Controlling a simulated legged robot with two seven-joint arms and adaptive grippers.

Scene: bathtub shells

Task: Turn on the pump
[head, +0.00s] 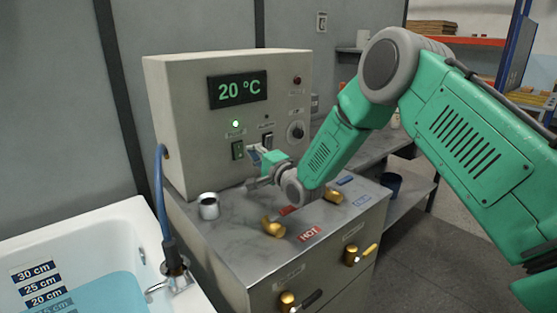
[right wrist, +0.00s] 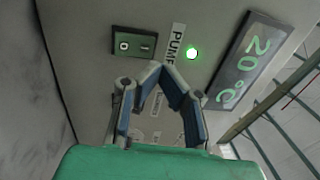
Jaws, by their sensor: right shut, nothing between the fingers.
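The grey control box (head: 180,120) has a lit display (head: 238,89) reading 20 °C. Below the display a small green lamp (head: 236,124) glows. Under it is the pump switch (head: 238,150). In the right wrist view the switch (right wrist: 133,43) sits beside a PUMP label (right wrist: 174,45), with the lit green lamp (right wrist: 192,53) on the label's other side. My right gripper (head: 255,153) is shut and empty, close in front of the panel just right of the switch. Its blue-padded fingertips (right wrist: 155,72) show near the switch; contact cannot be told. My left gripper is out of view.
A second switch (head: 267,140) and a round knob (head: 296,130) are on the panel's right. The grey counter (head: 240,245) holds a metal cup (head: 208,206) and brass taps (head: 273,228) with a HOT label. A bathtub (head: 110,220) with water and a blue hose (head: 161,200) stands left.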

